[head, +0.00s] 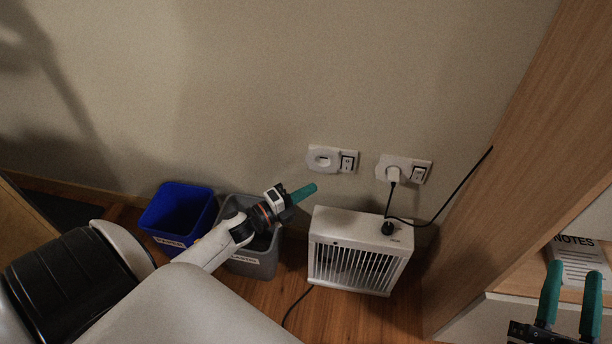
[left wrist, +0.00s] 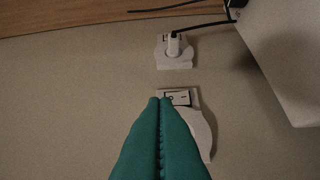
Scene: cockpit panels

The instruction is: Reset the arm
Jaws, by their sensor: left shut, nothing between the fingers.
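My left arm reaches in from the lower left of the head view. Its left gripper (head: 312,188) has green fingers and is shut and empty, in front of the wall below the left socket plate. In the left wrist view the left gripper (left wrist: 160,101) has its fingers pressed together, overlapping the socket plate with a switch (left wrist: 180,97); contact cannot be told. My right gripper (head: 573,271) is at the lower right of the head view, its two green fingers apart with nothing between them.
The left wall socket (head: 322,158) is empty; the right one holds a white plug (head: 393,175). A white heater (head: 360,250) stands below on the wooden floor. A blue bin (head: 178,212) and grey bin (head: 253,262) stand left of it. A wooden panel (head: 510,170) rises at right, beside a notes pad (head: 577,262).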

